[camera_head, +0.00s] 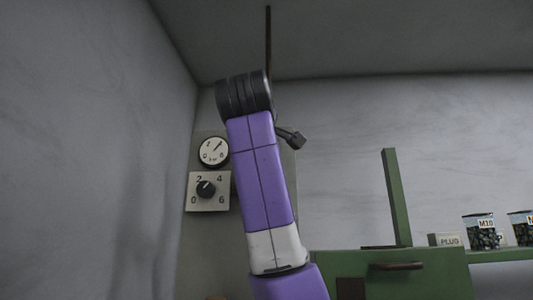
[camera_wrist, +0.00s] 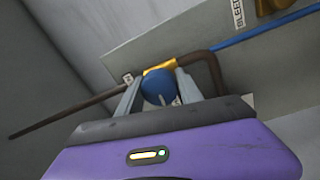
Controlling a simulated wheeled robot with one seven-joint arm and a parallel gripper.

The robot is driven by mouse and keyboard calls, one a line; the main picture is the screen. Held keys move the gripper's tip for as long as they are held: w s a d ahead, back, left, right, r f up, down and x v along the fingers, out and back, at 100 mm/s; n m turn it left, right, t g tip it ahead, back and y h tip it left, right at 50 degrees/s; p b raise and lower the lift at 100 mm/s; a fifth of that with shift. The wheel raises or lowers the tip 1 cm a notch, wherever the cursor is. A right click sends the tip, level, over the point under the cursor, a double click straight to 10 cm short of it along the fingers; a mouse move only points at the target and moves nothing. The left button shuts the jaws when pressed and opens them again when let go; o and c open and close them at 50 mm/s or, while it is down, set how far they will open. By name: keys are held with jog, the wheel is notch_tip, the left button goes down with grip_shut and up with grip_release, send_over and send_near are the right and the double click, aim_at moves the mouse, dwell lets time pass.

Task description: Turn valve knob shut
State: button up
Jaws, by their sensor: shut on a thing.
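In the wrist view a round blue valve knob (camera_wrist: 157,88) with a pale mark sits in front of a brass valve body (camera_wrist: 161,66) on a grey panel. My gripper (camera_wrist: 158,80) is shut on the blue knob, with one grey finger on each side of it. The knob's lower part is hidden by my gripper body. In the head view my purple arm stands in front of the panel and hides my gripper and the blue knob.
A round gauge (camera_head: 214,151) and a dial marked 0 to 6 (camera_head: 206,188) are left of my arm. A brown pipe (camera_wrist: 75,113) and a blue pipe (camera_wrist: 262,35) run along the panel.

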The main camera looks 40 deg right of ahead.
jog(key=shift+a+r+n, duration=0.1)
jog(key=shift+n, duration=0.4)
jog(key=o, duration=1.4)
jog(key=shift+c, duration=0.2)
jog(key=b+v, duration=0.3)
jog(key=v, duration=0.4)
jog(key=shift+s+a, duration=0.25)
jog(key=shift+a, duration=0.05)
